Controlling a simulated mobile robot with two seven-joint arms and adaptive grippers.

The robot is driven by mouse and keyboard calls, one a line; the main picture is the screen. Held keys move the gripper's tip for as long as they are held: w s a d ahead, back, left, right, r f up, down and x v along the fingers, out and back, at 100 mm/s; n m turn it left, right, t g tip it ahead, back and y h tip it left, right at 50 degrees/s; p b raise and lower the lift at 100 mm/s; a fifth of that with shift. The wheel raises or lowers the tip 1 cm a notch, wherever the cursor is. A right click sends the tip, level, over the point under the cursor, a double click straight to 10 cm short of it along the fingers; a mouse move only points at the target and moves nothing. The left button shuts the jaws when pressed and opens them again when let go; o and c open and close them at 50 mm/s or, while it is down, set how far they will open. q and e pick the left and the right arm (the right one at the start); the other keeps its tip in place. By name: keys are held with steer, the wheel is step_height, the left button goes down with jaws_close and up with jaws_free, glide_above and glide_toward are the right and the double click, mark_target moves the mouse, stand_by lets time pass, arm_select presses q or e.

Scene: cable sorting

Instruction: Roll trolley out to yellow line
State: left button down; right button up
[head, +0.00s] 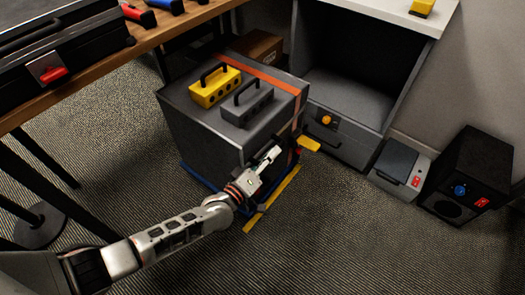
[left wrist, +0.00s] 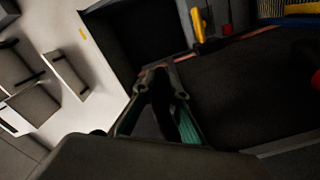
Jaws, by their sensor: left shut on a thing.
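The trolley (head: 202,132) stands on the carpet as a dark grey box on a blue base (head: 205,190), with an orange strap (head: 262,76) over its top. The yellow line (head: 268,203) lies on the floor along its near right side and is partly hidden by my arm. My left gripper (head: 276,153) is at the trolley's right face near the strap. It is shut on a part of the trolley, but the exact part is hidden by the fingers. My right gripper is not in view.
A yellow case (head: 215,87) and a grey case (head: 246,106) sit on the trolley. A wooden bench (head: 150,38) is at upper left, and an open grey cabinet (head: 345,85) at upper right. A black box (head: 468,178) stands at far right. The carpet at lower right is clear.

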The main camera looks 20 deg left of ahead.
arm_select(q)
steer(key=shift+w+a, duration=0.15)
steer(key=shift+a, duration=0.25)
steer(key=c, duration=2)
jaws_free()
steer(key=shift+c, duration=0.2)
steer(key=v, duration=1.2)
steer(key=shift+d, duration=0.1)
